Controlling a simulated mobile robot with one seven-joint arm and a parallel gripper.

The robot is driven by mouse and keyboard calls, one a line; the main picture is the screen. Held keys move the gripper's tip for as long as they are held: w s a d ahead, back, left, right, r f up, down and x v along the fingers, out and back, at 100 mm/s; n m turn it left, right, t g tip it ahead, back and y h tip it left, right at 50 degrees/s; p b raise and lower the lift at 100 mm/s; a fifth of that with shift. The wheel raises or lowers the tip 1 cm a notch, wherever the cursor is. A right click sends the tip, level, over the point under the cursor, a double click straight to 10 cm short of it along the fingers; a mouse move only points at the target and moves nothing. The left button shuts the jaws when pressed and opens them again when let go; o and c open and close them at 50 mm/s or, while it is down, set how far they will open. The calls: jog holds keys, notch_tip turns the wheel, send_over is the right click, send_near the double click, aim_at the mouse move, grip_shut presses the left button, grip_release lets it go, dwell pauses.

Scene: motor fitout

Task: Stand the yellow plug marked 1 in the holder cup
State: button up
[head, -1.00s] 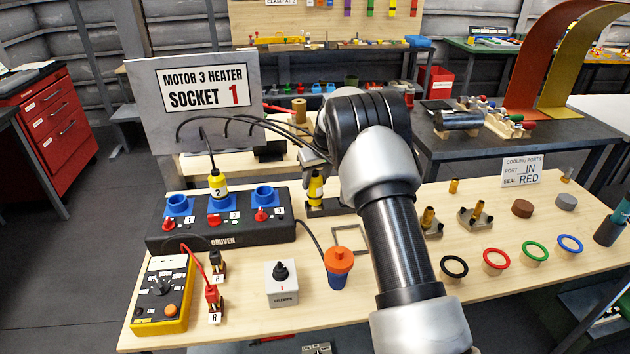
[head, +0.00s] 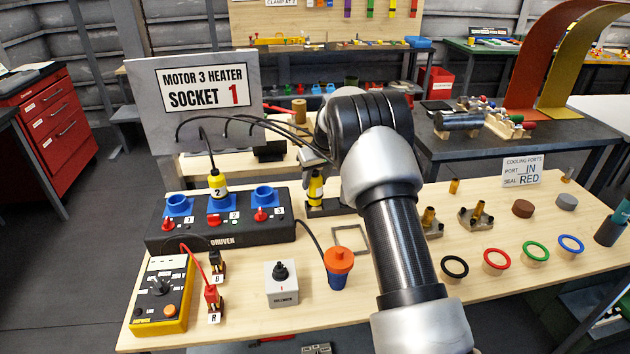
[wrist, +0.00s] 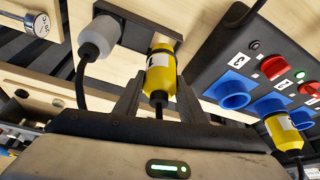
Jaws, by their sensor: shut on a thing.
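The yellow plug (head: 315,187) hangs upright below my gripper (head: 316,163); it also shows in the wrist view (wrist: 160,76) between my two dark fingers (wrist: 160,98). My gripper is shut on it, and its cable runs back toward my wrist. My arm hides the holder's right part in the head view.
A pale grey plug (wrist: 98,38) stands in the holder beside the yellow one. The black socket box (head: 222,243) is to the left, with a yellow plug marked 2 (head: 217,186) in its middle blue socket. Cables run from the sign panel (head: 200,135). An orange-topped blue plug (head: 338,268) stands in front.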

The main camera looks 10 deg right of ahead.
aim_at(315, 191)
jog(key=shift+f+b, duration=1.55)
jog(key=shift+f, duration=0.55)
jog(key=o, duration=1.2)
jog(key=shift+o, duration=0.2)
jog(key=v, duration=1.7)
jog(key=shift+r, duration=0.25)
